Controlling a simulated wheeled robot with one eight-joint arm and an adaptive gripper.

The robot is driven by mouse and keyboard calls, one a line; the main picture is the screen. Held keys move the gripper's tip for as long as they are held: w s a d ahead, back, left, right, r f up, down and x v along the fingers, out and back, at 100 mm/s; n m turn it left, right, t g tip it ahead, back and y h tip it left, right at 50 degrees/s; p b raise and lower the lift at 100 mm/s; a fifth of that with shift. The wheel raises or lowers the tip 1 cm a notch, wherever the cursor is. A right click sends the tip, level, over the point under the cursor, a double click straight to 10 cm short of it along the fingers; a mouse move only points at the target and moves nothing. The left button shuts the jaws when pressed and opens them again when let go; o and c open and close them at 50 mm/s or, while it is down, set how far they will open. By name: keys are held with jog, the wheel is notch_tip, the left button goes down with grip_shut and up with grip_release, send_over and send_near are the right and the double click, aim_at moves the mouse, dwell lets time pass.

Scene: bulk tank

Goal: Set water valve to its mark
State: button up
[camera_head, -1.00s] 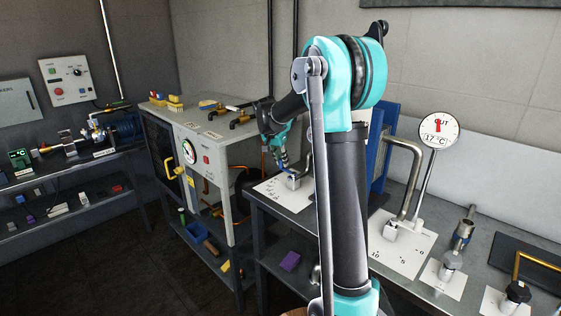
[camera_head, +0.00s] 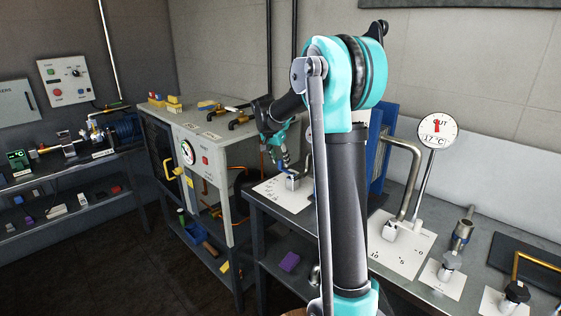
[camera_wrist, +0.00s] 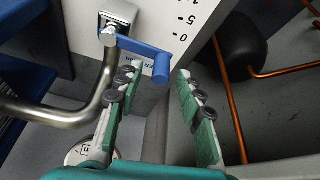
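The water valve's blue handle (camera_wrist: 145,49) shows in the wrist view, on a metal block (camera_wrist: 117,16) with a bent steel pipe at its left. The handle reaches right from its pivot, and its bent end lies between my fingertips. A white scale plate (camera_wrist: 196,16) beside it carries the numbers 0, 5 and 10, seen upside down. The end of the handle is near the 0. My gripper (camera_wrist: 157,74) is open, with a finger on each side of the handle end; I cannot tell whether either touches it. In the head view my gripper (camera_head: 284,160) is low over the white plate (camera_head: 272,192), partly hiding the valve.
A round dial (camera_head: 437,130) reading 17 °C stands right of my arm. Another scale plate (camera_head: 412,252) with a pipe and more fittings sit on the bench there. A grey machine (camera_head: 212,155) stands left of my gripper. Copper pipes (camera_wrist: 285,70) and a dark tank are at the wrist view's right.

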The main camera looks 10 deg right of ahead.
jog(key=v, duration=1.1)
jog(key=shift+a+r, duration=0.1)
